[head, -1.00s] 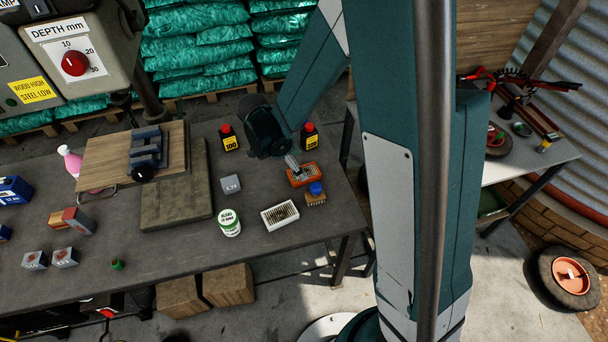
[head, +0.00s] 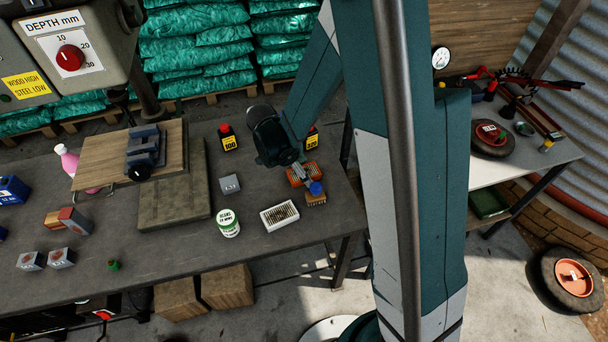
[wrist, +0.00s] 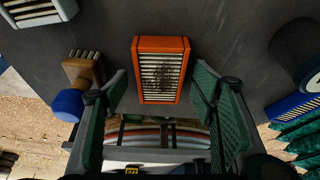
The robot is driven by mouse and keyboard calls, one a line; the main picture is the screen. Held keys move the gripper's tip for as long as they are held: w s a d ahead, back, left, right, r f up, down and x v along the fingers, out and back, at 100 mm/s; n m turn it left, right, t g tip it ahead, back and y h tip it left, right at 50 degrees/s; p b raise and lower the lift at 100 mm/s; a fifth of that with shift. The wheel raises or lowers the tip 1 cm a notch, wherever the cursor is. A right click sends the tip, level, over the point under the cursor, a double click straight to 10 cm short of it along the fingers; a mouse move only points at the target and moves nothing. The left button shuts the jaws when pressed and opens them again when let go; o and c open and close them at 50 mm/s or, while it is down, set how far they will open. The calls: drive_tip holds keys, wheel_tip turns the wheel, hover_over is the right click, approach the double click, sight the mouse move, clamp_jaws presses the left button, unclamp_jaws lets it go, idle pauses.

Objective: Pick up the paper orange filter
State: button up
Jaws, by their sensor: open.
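The paper orange filter (wrist: 161,70), an orange frame around pale pleats with a dark smudge, lies flat on the dark workbench (wrist: 235,30). In the wrist view it sits between the two fingers of my gripper (wrist: 161,82), with a gap on each side. My gripper is open and empty, its green-padded fingers pointing at the filter. In the head view my gripper (head: 301,165) is just over the filter (head: 294,181) and covers part of it. I cannot tell the exact height of the fingertips above the bench.
A wooden brush with a blue knob (head: 316,188) stands close beside the filter. A white-framed filter (head: 279,216) lies to the left. A blue-edged item (wrist: 295,106) is at the right in the wrist view. The bench edge is near.

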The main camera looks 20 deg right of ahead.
drive_tip(key=shift+c, duration=0.6)
drive_tip(key=c, duration=0.9)
drive_tip(key=shift+o, duration=0.2)
drive_tip(key=shift+r, duration=0.1)
wheel_tip(320, 180, up, 10)
drive_tip(key=p, duration=0.2)
drive_tip(key=shift+p, duration=0.4)
